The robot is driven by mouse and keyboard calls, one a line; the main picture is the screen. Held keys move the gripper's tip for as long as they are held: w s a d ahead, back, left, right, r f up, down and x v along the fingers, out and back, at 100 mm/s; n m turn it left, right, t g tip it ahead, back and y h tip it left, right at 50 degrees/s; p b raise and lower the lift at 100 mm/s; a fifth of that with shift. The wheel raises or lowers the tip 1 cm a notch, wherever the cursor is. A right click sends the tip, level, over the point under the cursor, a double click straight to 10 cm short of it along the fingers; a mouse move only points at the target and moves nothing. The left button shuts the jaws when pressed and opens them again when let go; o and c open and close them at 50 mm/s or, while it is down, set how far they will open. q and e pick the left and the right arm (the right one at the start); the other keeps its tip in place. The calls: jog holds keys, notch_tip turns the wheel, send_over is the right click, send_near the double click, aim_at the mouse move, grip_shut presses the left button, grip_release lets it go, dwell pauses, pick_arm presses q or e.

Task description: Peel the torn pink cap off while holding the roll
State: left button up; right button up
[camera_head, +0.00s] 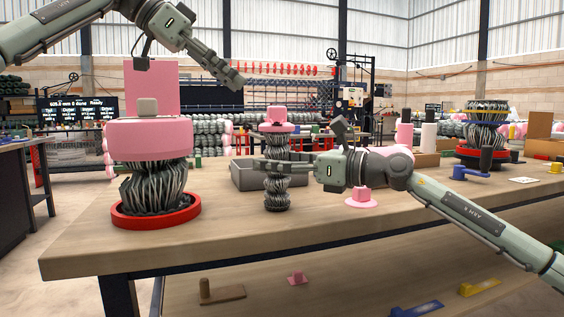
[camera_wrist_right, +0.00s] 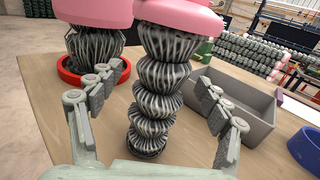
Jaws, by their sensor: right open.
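A slim roll of bunched dark wire (camera_head: 276,193) stands upright on the table in the middle, with a pink cap (camera_head: 274,127) on top. In the right wrist view the roll (camera_wrist_right: 158,92) fills the middle and its pink cap (camera_wrist_right: 180,17) is cut off by the top edge. I cannot make out a tear. My right gripper (camera_head: 262,165) is open, below the cap, with its fingers on either side of the roll; they look apart from it in the wrist view. My left gripper (camera_head: 232,82) hangs in the air left of and above the cap, apart from it; its jaw gap is unclear.
A thick wire roll (camera_head: 152,187) with a wide pink cap (camera_head: 150,138) stands in a red ring tray (camera_head: 128,217) at left. A grey bin (camera_head: 240,178) sits behind the slim roll. A pink disc (camera_head: 361,203) lies right. The table's front is clear.

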jog(key=c, duration=0.3)
dwell(0.6)
jog(key=shift+c, duration=0.2)
jog(key=c, duration=1.2)
jog(key=shift+c, duration=0.2)
